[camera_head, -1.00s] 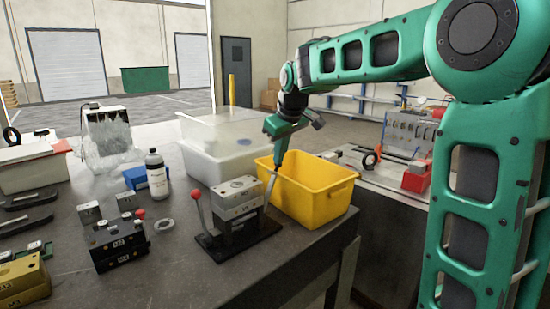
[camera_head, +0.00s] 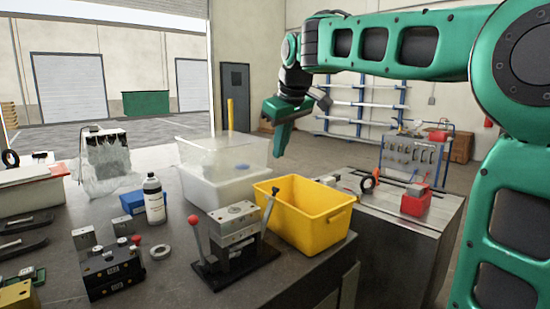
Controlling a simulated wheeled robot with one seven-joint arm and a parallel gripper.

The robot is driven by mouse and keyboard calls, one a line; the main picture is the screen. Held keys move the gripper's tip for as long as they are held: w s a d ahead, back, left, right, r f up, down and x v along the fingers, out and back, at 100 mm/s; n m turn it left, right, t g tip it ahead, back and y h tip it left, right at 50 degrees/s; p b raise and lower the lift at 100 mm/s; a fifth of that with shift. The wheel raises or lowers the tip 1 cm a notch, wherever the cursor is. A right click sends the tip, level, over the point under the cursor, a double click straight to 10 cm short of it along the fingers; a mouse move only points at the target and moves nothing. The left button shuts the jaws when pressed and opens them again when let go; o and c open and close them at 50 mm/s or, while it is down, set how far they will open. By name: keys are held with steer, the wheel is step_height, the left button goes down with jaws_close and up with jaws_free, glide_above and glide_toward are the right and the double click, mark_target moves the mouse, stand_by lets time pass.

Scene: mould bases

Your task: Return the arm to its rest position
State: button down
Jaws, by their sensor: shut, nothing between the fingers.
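My green arm reaches in from the right, raised above the workbench. My gripper (camera_head: 279,153) points down, shut and empty, in the air above the far edge of the yellow bin (camera_head: 322,229). It appears clear of the bin and touches nothing that I can see. The mould base (camera_head: 236,232) of stacked grey plates stands on a black stand with a red-knobbed lever, left of the bin and below my gripper.
A clear plastic bin (camera_head: 205,182) stands left of the yellow bin. A second bench (camera_head: 441,218) with a red box stands at right. The air around my gripper is free.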

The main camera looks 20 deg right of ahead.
stand_by(0.4)
steer(key=s+d+f+m+g, duration=0.25)
steer(key=s+d+f, duration=0.25)
steer(key=s+f, duration=0.35)
steer(key=s+d+f+m+g, duration=0.1)
steer(key=s+d+f+m, duration=0.2)
steer(key=s+d+f, duration=0.55)
steer(key=s+f+m, duration=0.1)
steer(key=s+f, duration=0.2)
steer(key=s, duration=0.3)
steer(key=s+a+f+m+g, duration=0.1)
steer(key=s+f+m, duration=0.1)
steer(key=s+f, duration=0.2)
steer(key=s+a+f+m+g, duration=0.1)
steer(key=s+f+m, duration=0.1)
steer(key=s, duration=0.7)
steer(key=shift+s+a+f, duration=0.25)
steer(key=shift+f, duration=0.55)
steer(key=shift+w+f, duration=0.2)
steer(key=shift+w, duration=0.5)
